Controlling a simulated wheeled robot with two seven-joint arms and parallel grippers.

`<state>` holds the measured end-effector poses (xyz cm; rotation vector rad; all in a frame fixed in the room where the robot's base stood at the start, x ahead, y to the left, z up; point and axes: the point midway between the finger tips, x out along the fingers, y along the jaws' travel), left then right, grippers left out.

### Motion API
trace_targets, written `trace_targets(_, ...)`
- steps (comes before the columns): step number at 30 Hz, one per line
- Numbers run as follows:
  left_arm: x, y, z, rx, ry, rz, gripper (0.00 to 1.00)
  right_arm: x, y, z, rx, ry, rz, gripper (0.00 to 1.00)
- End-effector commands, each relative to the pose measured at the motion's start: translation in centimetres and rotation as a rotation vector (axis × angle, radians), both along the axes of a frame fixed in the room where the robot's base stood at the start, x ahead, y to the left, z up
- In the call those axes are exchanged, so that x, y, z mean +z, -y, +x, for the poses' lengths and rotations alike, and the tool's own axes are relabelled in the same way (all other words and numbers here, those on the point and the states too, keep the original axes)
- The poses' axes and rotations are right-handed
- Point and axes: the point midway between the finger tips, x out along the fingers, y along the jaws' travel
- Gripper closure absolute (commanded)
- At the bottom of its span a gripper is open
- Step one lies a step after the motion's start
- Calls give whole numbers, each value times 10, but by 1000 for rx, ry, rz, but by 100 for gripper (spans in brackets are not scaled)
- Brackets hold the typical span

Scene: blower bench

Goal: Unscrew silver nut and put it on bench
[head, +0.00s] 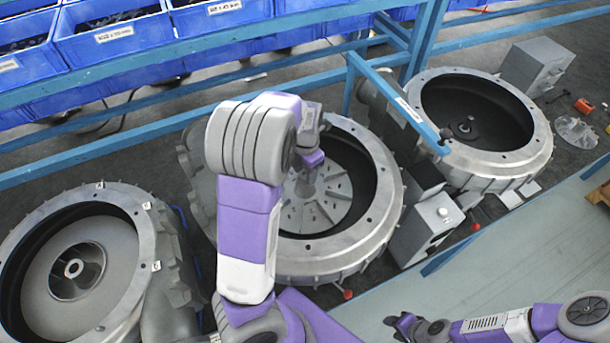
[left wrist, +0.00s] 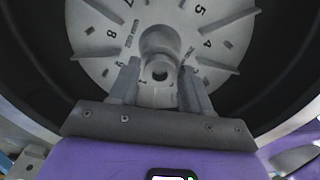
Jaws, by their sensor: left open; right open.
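The silver nut appears as a small round metal end with a dark hole (left wrist: 160,70), at the hub of the numbered impeller disc (left wrist: 100,40) in the left wrist view. I cannot tell the nut clearly from the hub. My left gripper (left wrist: 158,88) is open, with one finger on each side of this end; contact is unclear. In the head view my left gripper (head: 305,186) reaches into the middle blower housing (head: 383,220), and my arm hides part of the impeller. My right gripper (head: 400,325) is open and empty over the grey bench (head: 490,260).
A second blower housing (head: 130,215) stands at the left and a third (head: 500,160) at the right. Blue bins (head: 110,45) line the rack behind, with blue rails (head: 180,120). A grey box (head: 428,228) sits beside the middle housing. The bench's middle is clear.

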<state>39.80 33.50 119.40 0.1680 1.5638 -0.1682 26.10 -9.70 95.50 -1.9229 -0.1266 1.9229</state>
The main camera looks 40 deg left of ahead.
Motion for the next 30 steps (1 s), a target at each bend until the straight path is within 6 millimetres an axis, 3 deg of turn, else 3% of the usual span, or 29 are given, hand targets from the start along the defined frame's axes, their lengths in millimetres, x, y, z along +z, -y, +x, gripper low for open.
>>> trace_targets(30, -1, -1, -1, -1577, 0, 1, 52, -10, 0, 0, 0, 0, 0, 57)
